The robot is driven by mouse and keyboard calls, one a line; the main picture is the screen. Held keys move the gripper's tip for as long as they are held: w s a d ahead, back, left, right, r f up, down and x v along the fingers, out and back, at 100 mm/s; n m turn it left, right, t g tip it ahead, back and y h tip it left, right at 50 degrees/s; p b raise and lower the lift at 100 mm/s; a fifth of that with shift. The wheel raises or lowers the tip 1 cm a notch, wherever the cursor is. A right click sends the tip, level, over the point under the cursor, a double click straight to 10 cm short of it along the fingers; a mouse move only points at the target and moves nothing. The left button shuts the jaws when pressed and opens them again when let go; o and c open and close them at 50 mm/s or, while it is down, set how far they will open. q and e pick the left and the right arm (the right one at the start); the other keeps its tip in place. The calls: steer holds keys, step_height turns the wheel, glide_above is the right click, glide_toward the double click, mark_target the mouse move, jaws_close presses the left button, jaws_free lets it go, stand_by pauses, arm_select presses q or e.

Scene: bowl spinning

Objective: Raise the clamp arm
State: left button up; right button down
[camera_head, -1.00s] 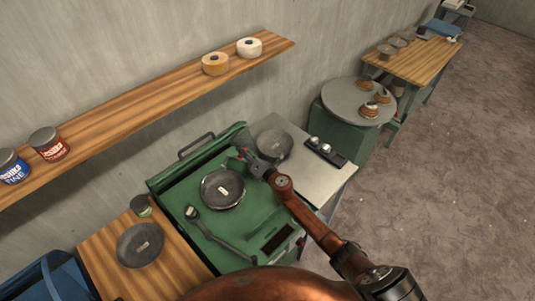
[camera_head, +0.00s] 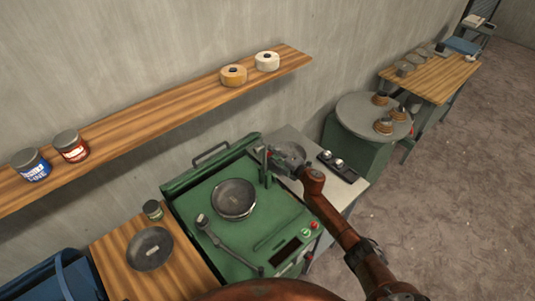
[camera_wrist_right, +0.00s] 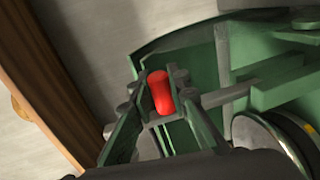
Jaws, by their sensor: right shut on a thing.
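My right gripper (camera_head: 268,156) is at the back right corner of the green machine (camera_head: 185,187), beside a short green upright. In the right wrist view, its fingers (camera_wrist_right: 158,100) are closed around a red grip (camera_wrist_right: 161,92), which I take to be the clamp arm's handle. The rest of the clamp arm is mostly hidden by my gripper. A dark round bowl (camera_head: 234,198) sits on the machine's top, left of and below the gripper, apart from it. A grey lever (camera_head: 228,244) lies angled across the machine's front left. My left gripper is not in view.
A wooden side table with a dark dish (camera_head: 150,249) and a small jar (camera_head: 153,210) stands left. A wall shelf (camera_head: 150,112) holds cans and tape rolls. A metal side table with a black knob panel (camera_head: 338,166) stands right, with a round table (camera_head: 350,105) behind.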

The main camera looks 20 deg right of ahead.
steer(key=shift+w+d, duration=0.1)
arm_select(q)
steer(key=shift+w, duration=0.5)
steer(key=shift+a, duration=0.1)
arm_select(e)
steer(key=c, duration=1.8)
jaws_free()
steer(key=shift+w, duration=0.1)
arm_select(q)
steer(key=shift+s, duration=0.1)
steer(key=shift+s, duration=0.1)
arm_select(e)
steer(key=shift+d, duration=0.1)
steer(key=v, duration=1.2)
